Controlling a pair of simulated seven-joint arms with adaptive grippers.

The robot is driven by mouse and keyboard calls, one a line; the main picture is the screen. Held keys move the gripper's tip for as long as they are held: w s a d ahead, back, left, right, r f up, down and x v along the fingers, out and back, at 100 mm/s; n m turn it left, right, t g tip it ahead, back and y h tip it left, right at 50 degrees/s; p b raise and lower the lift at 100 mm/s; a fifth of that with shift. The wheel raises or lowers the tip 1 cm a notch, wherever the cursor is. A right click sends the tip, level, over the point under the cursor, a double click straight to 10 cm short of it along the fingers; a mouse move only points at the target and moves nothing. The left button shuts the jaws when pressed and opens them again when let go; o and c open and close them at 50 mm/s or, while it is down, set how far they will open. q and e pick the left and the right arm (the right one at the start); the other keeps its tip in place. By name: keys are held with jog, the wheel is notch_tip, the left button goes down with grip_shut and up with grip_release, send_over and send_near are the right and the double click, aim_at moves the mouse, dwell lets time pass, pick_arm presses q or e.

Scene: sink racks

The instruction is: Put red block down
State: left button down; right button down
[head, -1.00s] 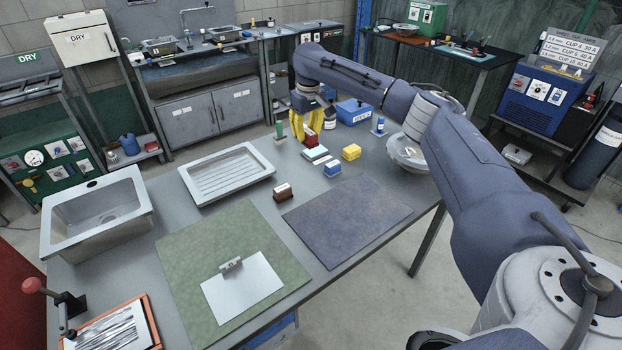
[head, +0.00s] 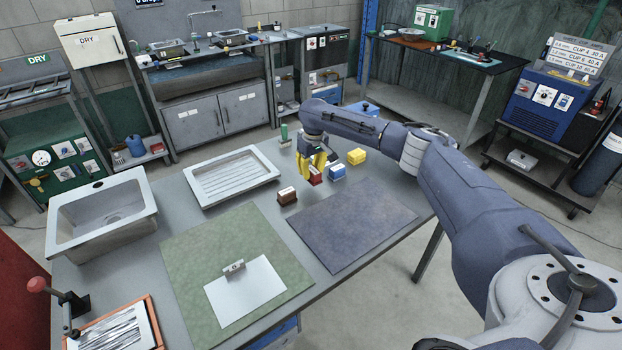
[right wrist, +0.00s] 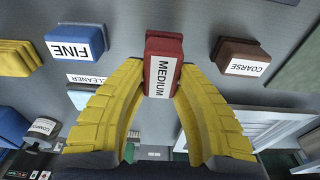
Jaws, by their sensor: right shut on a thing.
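The red block (head: 316,179), labelled MEDIUM in the right wrist view (right wrist: 163,62), is pinched between the yellow fingers of my right gripper (head: 312,167). It is at or just above the grey table, between the brown block (head: 287,195) and the blue block (head: 338,172); I cannot tell whether it touches the tabletop. In the right wrist view the blue block, labelled FINE (right wrist: 76,43), is to its left and the brown block, labelled COARSE (right wrist: 242,57), to its right, both apart from it. My left gripper is not in view.
A yellow block (head: 356,157) stands beyond the blue one. A white ribbed tray (head: 232,178) lies left of the row. A dark mat (head: 350,224) and a green mat (head: 205,250) lie nearer. A green bottle (head: 284,133) stands behind.

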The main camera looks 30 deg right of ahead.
aim_at(311, 178)
jog(key=shift+f, duration=1.8)
jog(key=shift+f, duration=0.1)
jog(key=c, duration=1.1)
grip_release()
jog(key=r, duration=0.8)
jog(key=s+r, duration=0.1)
jog(key=r, duration=0.3)
jog(key=shift+s+r, duration=0.1)
